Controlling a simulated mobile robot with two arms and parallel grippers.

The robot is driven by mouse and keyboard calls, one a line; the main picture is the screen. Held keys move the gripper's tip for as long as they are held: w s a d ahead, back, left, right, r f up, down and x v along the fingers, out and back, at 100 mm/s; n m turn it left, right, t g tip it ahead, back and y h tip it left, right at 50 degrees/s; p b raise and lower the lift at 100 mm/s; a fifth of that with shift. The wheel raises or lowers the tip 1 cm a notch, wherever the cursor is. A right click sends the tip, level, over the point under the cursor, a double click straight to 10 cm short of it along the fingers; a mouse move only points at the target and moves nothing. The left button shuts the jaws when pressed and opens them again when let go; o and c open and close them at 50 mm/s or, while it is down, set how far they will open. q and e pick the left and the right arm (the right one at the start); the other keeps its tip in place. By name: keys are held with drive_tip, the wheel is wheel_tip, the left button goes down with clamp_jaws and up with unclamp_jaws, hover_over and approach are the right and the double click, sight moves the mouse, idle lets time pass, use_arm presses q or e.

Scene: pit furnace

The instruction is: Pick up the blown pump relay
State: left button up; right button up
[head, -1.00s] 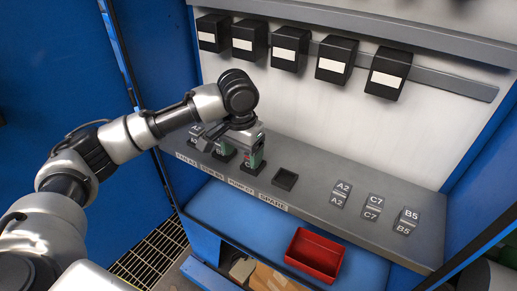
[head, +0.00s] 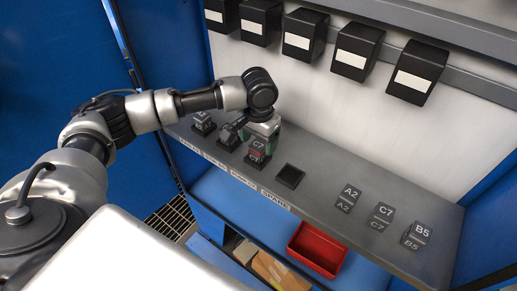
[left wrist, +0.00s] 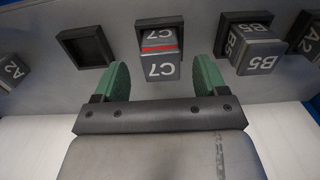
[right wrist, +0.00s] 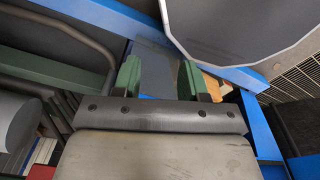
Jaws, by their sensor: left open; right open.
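A grey relay marked C7 with a red band (left wrist: 161,55) sits in a dark socket on the shelf. It also shows in the head view (head: 258,150), partly covered by my left gripper (head: 262,130). In the left wrist view my left gripper (left wrist: 163,82) is open, with one green finger on each side of the C7 relay. I see gaps between the fingers and the relay. My right gripper (right wrist: 161,80) is open and empty, away from the shelf; it is not in the head view.
A B5 relay (left wrist: 258,55) stands close beside the left gripper. An empty socket (head: 290,176) is on its other side. Loose relays A2 (head: 348,198), C7 (head: 381,216) and B5 (head: 416,235) lie on the shelf at right. A red bin (head: 318,249) is below.

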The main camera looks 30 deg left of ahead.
sight(258, 144)
use_arm(q)
drive_tip(key=shift+a+f+p, duration=0.1)
drive_tip(key=shift+f+p, duration=0.25)
drive_tip(key=shift+f, duration=1.35)
drive_tip(key=c, duration=0.9)
drive_tip(key=shift+c, duration=0.6)
drive_tip(key=shift+r, duration=0.1)
